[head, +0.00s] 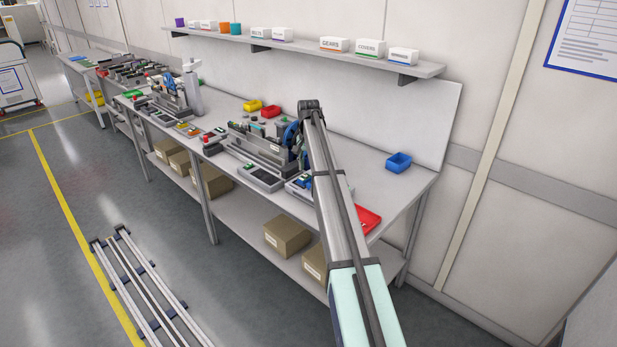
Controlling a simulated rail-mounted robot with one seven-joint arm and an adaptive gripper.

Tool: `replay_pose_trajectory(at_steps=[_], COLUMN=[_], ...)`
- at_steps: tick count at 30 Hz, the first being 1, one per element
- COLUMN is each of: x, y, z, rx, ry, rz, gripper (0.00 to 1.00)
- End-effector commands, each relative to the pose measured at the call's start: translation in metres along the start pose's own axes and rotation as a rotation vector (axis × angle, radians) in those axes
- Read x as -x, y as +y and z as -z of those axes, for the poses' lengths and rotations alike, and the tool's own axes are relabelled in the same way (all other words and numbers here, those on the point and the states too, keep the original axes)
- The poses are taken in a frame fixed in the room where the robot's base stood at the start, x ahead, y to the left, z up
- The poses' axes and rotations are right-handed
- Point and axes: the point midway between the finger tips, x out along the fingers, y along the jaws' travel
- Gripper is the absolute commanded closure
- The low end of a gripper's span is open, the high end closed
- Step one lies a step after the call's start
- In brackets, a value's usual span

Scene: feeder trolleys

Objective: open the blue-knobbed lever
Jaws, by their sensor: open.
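No blue-knobbed lever can be made out for certain at this size. A grey machine (257,150) stands on the near workbench, with a blue round part (291,132) at its right end, partly behind my arm. A similar machine (172,100) with a blue round part stands farther left. My arm rises from the bottom of the head view to an elbow above the near machine. My gripper does not show; the arm hides what lies behind it.
Grey control boxes (260,177) line the workbench's front edge. A blue bin (398,162) and a red tray (366,219) are at the right. A wall shelf (300,49) holds labelled boxes. Rails (150,290) lie on the floor.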

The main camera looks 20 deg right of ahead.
Motion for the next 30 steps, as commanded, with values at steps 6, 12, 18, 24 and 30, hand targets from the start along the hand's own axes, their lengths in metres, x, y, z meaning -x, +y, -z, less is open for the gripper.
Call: replay_pose_trajectory(at_steps=[6, 12, 18, 24, 30], x=[0.034, 0.044, 0.045, 0.045, 0.045], y=[-0.001, 0.0, 0.0, 0.0, 0.0], z=[0.001, 0.0, 0.0, 0.0, 0.0], rx=[0.0, 0.0, 0.0, 0.0, 0.0], ry=[0.001, -0.001, -0.001, -0.001, -0.001], rz=[0.001, 0.0, 0.0, 0.0, 0.0], gripper=[0.54, 0.54, 0.54, 0.54, 0.54])
